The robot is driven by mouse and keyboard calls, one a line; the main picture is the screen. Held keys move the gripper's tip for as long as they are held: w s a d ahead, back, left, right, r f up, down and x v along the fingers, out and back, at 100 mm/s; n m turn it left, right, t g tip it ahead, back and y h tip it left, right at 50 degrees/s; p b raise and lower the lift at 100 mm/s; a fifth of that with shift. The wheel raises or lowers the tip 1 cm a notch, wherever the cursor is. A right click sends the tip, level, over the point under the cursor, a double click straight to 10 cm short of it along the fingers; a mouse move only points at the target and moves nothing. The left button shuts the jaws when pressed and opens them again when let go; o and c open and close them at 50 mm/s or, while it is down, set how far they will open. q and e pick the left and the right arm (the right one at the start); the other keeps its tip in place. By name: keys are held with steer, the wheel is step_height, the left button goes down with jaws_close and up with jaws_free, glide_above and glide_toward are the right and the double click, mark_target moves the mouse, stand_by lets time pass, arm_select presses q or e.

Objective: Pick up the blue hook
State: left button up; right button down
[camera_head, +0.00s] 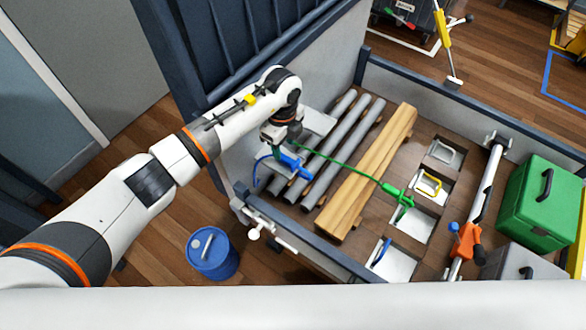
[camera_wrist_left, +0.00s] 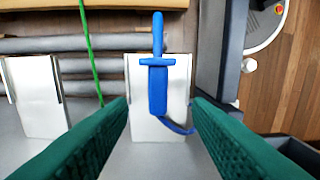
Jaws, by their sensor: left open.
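The blue hook (camera_head: 294,164) is at the wall end of the cargo bed, beside the grey pipes. In the left wrist view the blue hook (camera_wrist_left: 157,80) lies against a white plate (camera_wrist_left: 140,118), its narrow end pointing up the picture. A blue strap (camera_wrist_left: 178,127) curves from its lower end. My left gripper (camera_head: 277,138) is at the wall just by the hook. In the wrist view its two green fingers (camera_wrist_left: 160,112) are apart, with the hook between and beyond their tips. Nothing is held. My right gripper is not in view.
A green strap (camera_head: 335,164) runs over the pipes (camera_head: 343,150) and wooden beams (camera_head: 367,170) to a green hook (camera_head: 398,194). Floor recesses, an orange-fitted bar (camera_head: 466,243) and a green case (camera_head: 530,205) are at right. A blue drum (camera_head: 212,255) stands outside the bed.

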mark_target(285, 157)
arm_select(q)
steer(key=shift+f, duration=0.25)
steer(key=shift+f+b, duration=0.4)
steer(key=shift+b, duration=0.1)
step_height(285, 157, down, 4)
steer(key=b, duration=0.3)
steer(key=shift+d+b, duration=0.15)
steer(key=shift+b, duration=0.15)
steer(key=shift+r, duration=0.1)
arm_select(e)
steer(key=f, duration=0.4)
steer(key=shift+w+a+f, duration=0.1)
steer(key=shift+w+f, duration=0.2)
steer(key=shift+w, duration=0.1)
arm_select(q)
steer(key=shift+c, duration=0.4)
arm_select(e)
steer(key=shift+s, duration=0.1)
arm_select(q)
jaws_close()
